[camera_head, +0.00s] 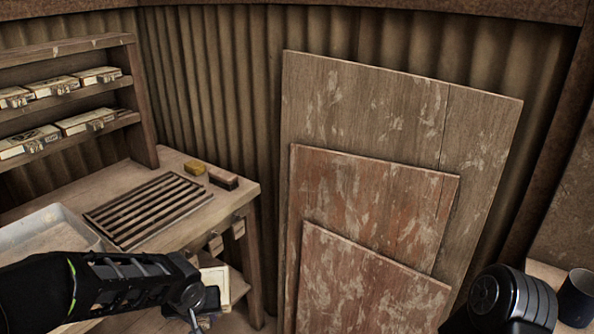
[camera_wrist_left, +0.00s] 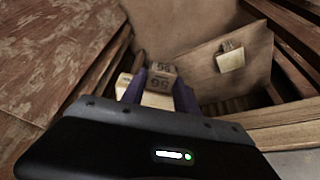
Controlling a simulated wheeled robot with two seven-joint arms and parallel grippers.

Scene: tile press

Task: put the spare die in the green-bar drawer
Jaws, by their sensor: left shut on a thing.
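My left gripper (camera_head: 203,303) is low beside the right end of the workbench in the head view. In the left wrist view its two dark fingers (camera_wrist_left: 160,98) are shut on a pale block (camera_wrist_left: 161,80) with dark marks, which I take to be the spare die. The fingers hide part of the block. A drawer-like wooden panel with a pale pull (camera_wrist_left: 230,58) is to the right of the block. Small pale drawer pulls (camera_head: 215,243) show at the bench end in the head view. I cannot make out a green bar. My right gripper is out of view.
The workbench (camera_head: 225,205) carries a slatted rack (camera_head: 150,208), a grey tray (camera_head: 45,224) and two small blocks (camera_head: 223,178). Shelves with boxes (camera_head: 98,75) stand behind. Large boards (camera_head: 375,240) lean on the wall to the right. A dark cup (camera_head: 577,298) is at far right.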

